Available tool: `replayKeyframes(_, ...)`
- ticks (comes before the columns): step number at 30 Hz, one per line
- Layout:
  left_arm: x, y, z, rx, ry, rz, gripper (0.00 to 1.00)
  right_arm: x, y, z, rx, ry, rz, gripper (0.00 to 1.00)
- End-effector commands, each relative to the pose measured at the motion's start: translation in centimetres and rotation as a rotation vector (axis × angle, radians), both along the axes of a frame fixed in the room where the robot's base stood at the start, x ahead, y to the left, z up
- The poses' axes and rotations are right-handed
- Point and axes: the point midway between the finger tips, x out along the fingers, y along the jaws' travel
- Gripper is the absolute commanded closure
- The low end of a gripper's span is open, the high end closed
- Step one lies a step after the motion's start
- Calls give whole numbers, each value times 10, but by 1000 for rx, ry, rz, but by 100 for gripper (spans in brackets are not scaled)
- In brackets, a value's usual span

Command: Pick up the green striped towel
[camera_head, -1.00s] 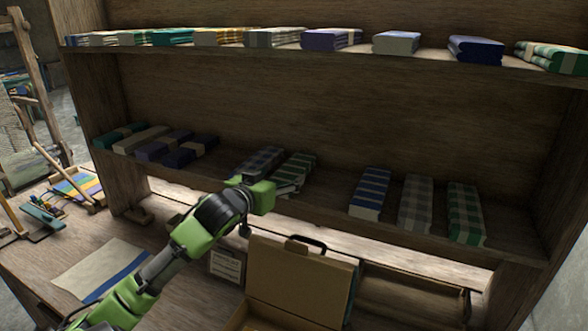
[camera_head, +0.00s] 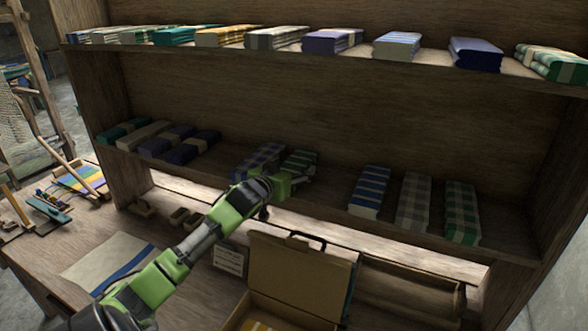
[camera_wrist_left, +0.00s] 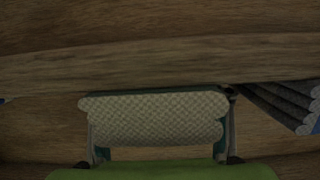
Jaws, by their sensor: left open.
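A folded green striped towel (camera_head: 300,158) lies on the lower shelf, partly hidden by my left gripper (camera_head: 300,178), which is in front of its near end. In the left wrist view, the end of a folded towel (camera_wrist_left: 155,118), pale and finely patterned with dark green edges, sits between the two fingers of the left gripper (camera_wrist_left: 158,100). The fingers are open, one on each side of it. I cannot tell whether they touch it. My right gripper is not in view.
A blue checked towel (camera_head: 258,160) lies close on the left. A blue striped towel (camera_head: 370,190) and two checked ones lie further right. The upper shelf (camera_head: 300,57) runs above. Below stands an open cardboard case (camera_head: 298,275). Bare shelf lies between the towel groups.

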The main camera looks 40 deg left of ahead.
Motion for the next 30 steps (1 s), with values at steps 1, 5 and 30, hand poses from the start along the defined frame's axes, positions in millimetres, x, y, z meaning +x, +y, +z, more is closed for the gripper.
replayKeyframes(1,0,0,0,0,0,0,29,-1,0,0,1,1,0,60)
replayKeyframes(5,0,0,0,0,0,0,63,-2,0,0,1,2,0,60)
replayKeyframes(30,-22,0,53,7,-3,0,73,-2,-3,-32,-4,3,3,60)
